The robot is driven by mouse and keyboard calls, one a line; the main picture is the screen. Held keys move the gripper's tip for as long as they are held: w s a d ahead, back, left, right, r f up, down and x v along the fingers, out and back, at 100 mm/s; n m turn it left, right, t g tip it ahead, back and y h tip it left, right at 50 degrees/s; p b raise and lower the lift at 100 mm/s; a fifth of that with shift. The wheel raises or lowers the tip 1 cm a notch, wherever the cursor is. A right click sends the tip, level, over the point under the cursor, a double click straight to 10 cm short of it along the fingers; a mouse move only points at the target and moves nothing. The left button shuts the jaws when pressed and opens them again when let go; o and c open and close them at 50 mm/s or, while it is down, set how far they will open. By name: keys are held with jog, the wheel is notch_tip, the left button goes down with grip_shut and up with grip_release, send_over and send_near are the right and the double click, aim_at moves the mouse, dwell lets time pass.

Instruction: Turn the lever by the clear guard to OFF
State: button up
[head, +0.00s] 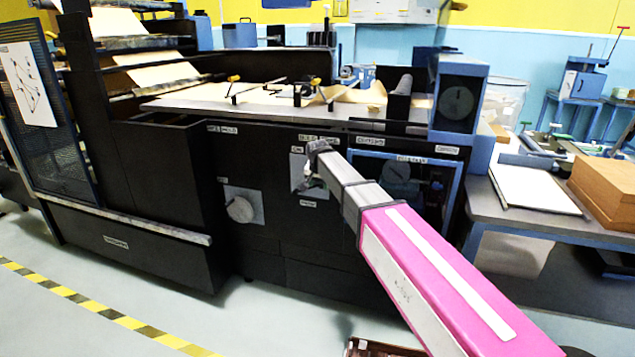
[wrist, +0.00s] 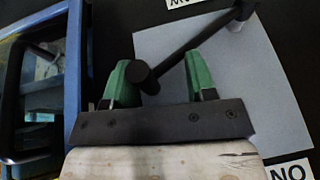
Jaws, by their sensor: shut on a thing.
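The lever (wrist: 190,48) is a dark rod with a round end, slanting across a pale grey plate (wrist: 265,95) from its pivot at the upper right in the wrist view. My gripper (wrist: 160,72) has green fingertips and is shut on the lever near its free end, one finger on each side. In the head view the plate (head: 297,172) is on the black machine front, and my wrist largely hides the lever. The blue-framed guard (head: 400,180) stands just right of it; its frame (wrist: 75,60) is at the left in the wrist view.
A round knob (head: 240,209) on another plate sits left of the lever. A dial box (head: 458,95) stands at the machine's right end. A side table (head: 530,190) with a cardboard box (head: 610,185) is at the right. Floor at the lower left is clear.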

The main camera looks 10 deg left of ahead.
jog(key=shift+s+d+f, duration=0.1)
jog(key=shift+d+f, duration=0.15)
jog(key=shift+f, duration=0.25)
jog(key=shift+d+f, duration=0.25)
jog(key=shift+f, duration=0.2)
jog(key=o, duration=1.2)
jog(key=shift+f, duration=0.1)
jog(key=shift+o, duration=0.2)
jog(key=v, duration=1.1)
